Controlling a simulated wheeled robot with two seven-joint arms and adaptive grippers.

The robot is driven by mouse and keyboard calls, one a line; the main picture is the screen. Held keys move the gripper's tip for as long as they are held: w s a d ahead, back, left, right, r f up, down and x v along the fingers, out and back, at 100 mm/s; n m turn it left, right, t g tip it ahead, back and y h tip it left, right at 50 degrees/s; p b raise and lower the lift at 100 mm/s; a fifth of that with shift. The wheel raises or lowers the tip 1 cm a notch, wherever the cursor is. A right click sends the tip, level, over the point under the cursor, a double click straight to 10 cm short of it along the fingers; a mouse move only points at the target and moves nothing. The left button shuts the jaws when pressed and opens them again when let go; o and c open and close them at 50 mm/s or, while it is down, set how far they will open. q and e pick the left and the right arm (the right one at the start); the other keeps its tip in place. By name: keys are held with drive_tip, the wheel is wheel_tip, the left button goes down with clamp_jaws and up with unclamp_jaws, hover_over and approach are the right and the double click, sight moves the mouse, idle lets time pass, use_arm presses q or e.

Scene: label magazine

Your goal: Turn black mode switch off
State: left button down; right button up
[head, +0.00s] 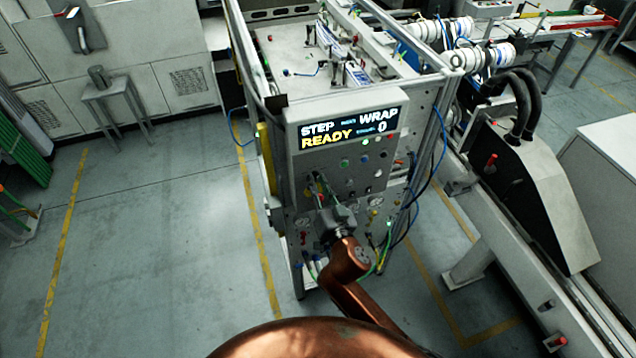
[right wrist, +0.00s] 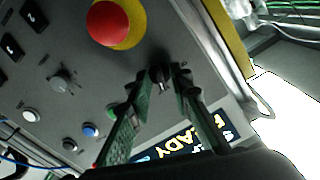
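The black switch knob (right wrist: 160,77) is on the grey control panel (right wrist: 35,75) in the right wrist view. My right gripper (right wrist: 164,74) reaches the panel with its two green fingers apart, one on each side of this knob. I cannot tell whether the fingertips touch it. In the head view the right gripper (head: 320,188) is at the lower front of the control box (head: 298,165), and the knob is hidden or too small to make out. The display (head: 350,127) reads STEP, WRAP and READY. My left gripper is in neither view.
A red emergency button (right wrist: 108,22) on a yellow base is close to the fingers. A grey rotary knob (right wrist: 62,84), a white button (right wrist: 31,115) and a blue button (right wrist: 90,130) are nearby. Open floor (head: 170,215) lies left of the machine.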

clamp_jaws()
idle(0.4)
drive_tip(key=n+p, duration=0.1)
drive_tip(key=n, duration=0.3)
drive_tip(key=shift+r, duration=0.1)
drive_tip(key=n+p, duration=0.2)
drive_tip(key=n, duration=0.2)
drive_tip(key=n+p, duration=0.1)
drive_tip(key=n, duration=0.4)
drive_tip(key=n+p, duration=0.2)
drive_tip(key=n, duration=0.2)
drive_tip(key=shift+n, duration=0.4)
idle(0.3)
